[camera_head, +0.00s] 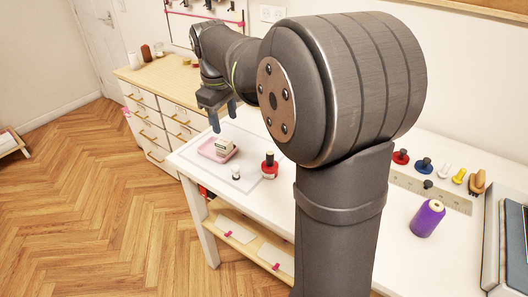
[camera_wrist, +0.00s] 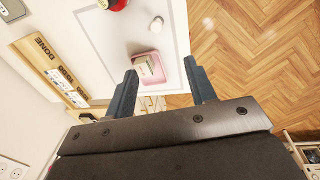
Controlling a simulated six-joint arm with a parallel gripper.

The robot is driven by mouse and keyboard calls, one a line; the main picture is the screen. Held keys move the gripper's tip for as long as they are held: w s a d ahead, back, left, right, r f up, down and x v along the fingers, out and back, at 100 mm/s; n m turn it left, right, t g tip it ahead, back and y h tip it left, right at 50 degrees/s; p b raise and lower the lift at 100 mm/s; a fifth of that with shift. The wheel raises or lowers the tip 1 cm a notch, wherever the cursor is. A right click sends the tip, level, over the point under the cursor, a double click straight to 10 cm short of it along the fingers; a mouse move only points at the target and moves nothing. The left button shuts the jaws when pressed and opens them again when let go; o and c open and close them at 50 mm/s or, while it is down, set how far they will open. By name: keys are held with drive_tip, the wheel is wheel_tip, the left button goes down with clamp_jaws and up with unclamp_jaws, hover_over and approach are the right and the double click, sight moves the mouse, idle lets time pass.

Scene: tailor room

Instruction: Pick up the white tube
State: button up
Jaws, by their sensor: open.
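A small white cylinder, which may be the white tube (camera_head: 236,173), stands on the white table in the head view, just in front of the pink dish (camera_head: 204,152). In the wrist view it is a small white round shape (camera_wrist: 156,24) near the top, beyond the dish. My gripper (camera_head: 223,117) is open and empty, in the air above the far left part of the table. In the wrist view, my gripper's (camera_wrist: 161,70) two dark fingers are wide apart, with the pink dish beyond and between them.
A pale block (camera_head: 224,145) sits in the dish. Farther right are a purple spool (camera_head: 428,218), several small coloured pieces and a ruler (camera_head: 405,184). A drawer cabinet (camera_head: 158,77) stands behind.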

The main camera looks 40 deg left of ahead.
drive_tip(key=g, duration=0.1)
hover_over(235, 167)
wheel_tip(235, 167, down, 4)
drive_tip(key=f, duration=1.2)
drive_tip(key=shift+w+a+f, duration=0.2)
drive_tip(key=shift+f, duration=0.05)
drive_tip(key=shift+s+d+f, duration=0.1)
drive_tip(key=shift+f, duration=1.2)
drive_tip(key=shift+s+d+f, duration=0.1)
drive_tip(key=shift+f, duration=1.2)
drive_tip(key=c, duration=1.1)
drive_tip(key=shift+r, duration=0.1)
